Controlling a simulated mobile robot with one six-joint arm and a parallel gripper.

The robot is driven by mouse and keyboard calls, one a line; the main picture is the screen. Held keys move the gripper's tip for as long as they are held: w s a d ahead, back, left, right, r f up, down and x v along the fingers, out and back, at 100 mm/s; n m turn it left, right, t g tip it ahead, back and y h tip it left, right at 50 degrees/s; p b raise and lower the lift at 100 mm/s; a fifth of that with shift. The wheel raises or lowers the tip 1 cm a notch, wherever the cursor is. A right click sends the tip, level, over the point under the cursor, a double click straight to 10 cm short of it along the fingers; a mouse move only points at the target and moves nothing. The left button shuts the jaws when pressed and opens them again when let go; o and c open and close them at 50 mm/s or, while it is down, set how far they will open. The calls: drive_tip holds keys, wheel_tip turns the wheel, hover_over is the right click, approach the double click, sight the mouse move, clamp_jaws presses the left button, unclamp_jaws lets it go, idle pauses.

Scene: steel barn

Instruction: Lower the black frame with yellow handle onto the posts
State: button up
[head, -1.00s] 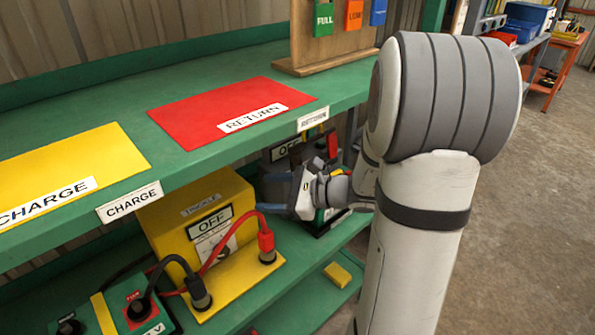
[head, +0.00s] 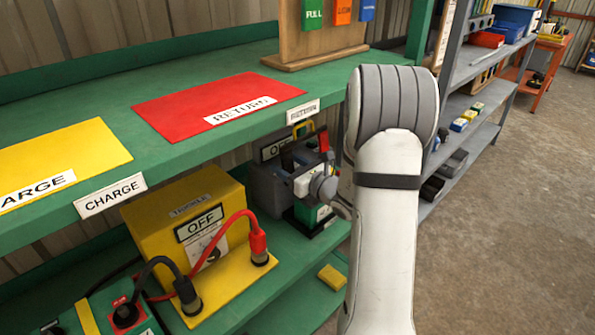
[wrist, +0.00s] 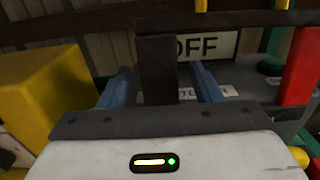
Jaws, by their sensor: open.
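The black frame stands on the lower shelf in front of a grey box with an OFF sign. In the wrist view its dark crossbar (wrist: 215,19) runs along the top, with a black upright (wrist: 157,68) below and a red upright (wrist: 299,68) at right. Its yellow handle (head: 303,127) shows above it in the head view. My gripper (wrist: 165,85) is open, its blue fingers on either side of the black upright; contact cannot be told. In the head view my gripper (head: 304,183) is partly hidden. I cannot make out the posts or the uprights' lower ends.
A yellow TRICKLE box (head: 150,225) with red and black cables stands left of my gripper. The green upper shelf (head: 330,80) overhangs the area. A small yellow block (head: 332,277) lies on the lower shelf. Open floor (head: 500,200) lies to the right.

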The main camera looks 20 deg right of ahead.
drive_tip(key=shift+w+a, duration=0.1)
drive_tip(key=shift+w, duration=0.15)
drive_tip(key=c, duration=1)
drive_tip(key=o, duration=0.3)
drive_tip(key=shift+s, duration=0.1)
